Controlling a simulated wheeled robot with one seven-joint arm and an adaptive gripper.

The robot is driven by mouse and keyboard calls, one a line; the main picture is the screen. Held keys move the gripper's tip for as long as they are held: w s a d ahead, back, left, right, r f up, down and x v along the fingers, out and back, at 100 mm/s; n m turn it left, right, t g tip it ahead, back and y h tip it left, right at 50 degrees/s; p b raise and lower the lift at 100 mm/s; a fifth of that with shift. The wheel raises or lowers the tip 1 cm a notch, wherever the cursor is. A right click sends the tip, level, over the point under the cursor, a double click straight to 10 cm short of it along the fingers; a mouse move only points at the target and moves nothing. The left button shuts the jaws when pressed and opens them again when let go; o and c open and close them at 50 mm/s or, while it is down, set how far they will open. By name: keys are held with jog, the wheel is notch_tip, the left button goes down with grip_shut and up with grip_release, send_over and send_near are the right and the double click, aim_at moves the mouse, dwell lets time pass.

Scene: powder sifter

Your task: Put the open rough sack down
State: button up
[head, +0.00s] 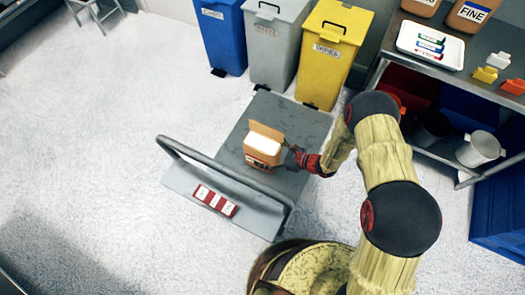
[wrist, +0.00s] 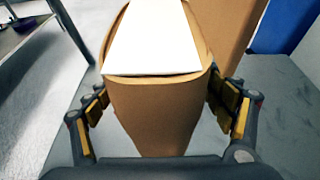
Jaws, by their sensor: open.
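The open sack (head: 263,147) is brown, with white contents at the top and a raised flap at the back. It stands upright on the grey deck of a cart (head: 285,117). Its label is too small to read. My gripper (head: 291,158) is at the sack's right side in the head view. In the wrist view the sack (wrist: 155,110) stands between my two open fingers, one on each side. I cannot tell whether either finger touches it.
The cart's handle (head: 225,172) rises on the near left, with red-and-white tags. Blue, grey and yellow bins (head: 335,50) stand behind. A shelf table at right holds a white tray (head: 431,45), labelled brown containers and small yellow and orange items. Deck room is free around the sack.

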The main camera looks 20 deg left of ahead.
jog(key=p+v, duration=0.3)
jog(key=v, duration=0.7)
jog(key=shift+d+r, duration=0.2)
jog(key=shift+d, duration=0.1)
notch_tip(320, 180, up, 27)
jog(key=n+g+h, duration=0.3)
jog(key=n+h, duration=0.1)
jog(key=n, duration=0.7)
send_over(280, 156)
jog(key=s+d, duration=0.2)
jog(key=d, duration=0.7)
jog(key=s+d+r+n+t+h, duration=0.3)
jog(key=s+d+r, duration=0.4)
jog(key=d+r, duration=0.3)
jog(key=s+d+r+n+t+h, duration=0.4)
jog(key=s+d+r+h, duration=0.2)
jog(key=d+r, duration=0.5)
jog(key=shift+s+d+n+t+h, duration=0.3)
jog(key=shift+s+d+n, duration=0.15)
jog(key=shift+s, duration=0.1)
